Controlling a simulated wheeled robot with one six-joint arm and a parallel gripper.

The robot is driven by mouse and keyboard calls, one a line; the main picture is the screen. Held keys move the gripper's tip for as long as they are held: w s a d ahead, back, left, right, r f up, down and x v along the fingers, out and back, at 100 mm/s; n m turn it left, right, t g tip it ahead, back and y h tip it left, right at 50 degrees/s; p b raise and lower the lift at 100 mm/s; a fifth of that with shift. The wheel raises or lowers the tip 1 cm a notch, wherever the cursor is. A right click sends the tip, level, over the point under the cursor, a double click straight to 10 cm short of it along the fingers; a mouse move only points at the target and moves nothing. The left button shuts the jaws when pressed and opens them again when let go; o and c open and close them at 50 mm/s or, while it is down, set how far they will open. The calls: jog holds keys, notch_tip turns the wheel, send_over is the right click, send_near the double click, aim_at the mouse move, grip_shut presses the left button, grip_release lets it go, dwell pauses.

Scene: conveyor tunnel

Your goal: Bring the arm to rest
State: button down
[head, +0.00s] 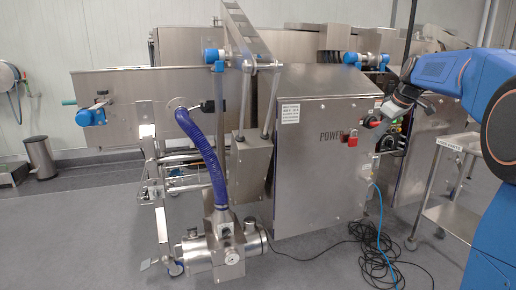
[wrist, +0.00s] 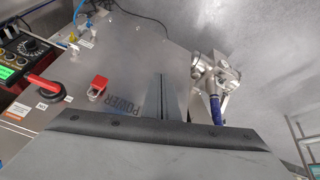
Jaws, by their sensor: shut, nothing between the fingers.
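My arm reaches in from the right in the head view, its blue links raised in front of the steel cabinet (head: 310,180). My gripper (head: 379,134) is near the cabinet's upper right, close to the controls; the small view does not show whether it touches anything. In the wrist view my gripper (wrist: 164,78) is shut, its fingers together and empty. The cabinet front (wrist: 135,60) with the word POWER lies beyond the fingers. A red padlock-like piece (wrist: 98,86) and a red rotary handle (wrist: 43,89) are to the left of them.
A steel cart (head: 452,215) stands at the right near my arm. Black cables (head: 378,268) lie coiled on the floor below the cabinet. A pump with a blue hose (head: 205,150) stands left of the cabinet. Grey floor at front left is clear.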

jog(key=s+a+f+m, duration=0.25)
jog(key=s+a, duration=0.25)
jog(key=s, duration=0.7)
jog(key=s+a+f+m, duration=0.25)
jog(key=s+a, duration=0.25)
jog(key=s, duration=0.7)
jog(key=s+a+f+m+h, duration=0.1)
jog(key=s+f, duration=0.7)
jog(key=s, duration=0.2)
jog(key=s+a+f+m, duration=0.1)
jog(key=s+a+f, duration=0.1)
jog(key=s+f, duration=0.6)
jog(key=s, duration=0.3)
jog(key=shift+s+f+m+h, duration=0.25)
jog(key=shift+s+m+h, duration=0.05)
jog(key=shift+h, duration=0.1)
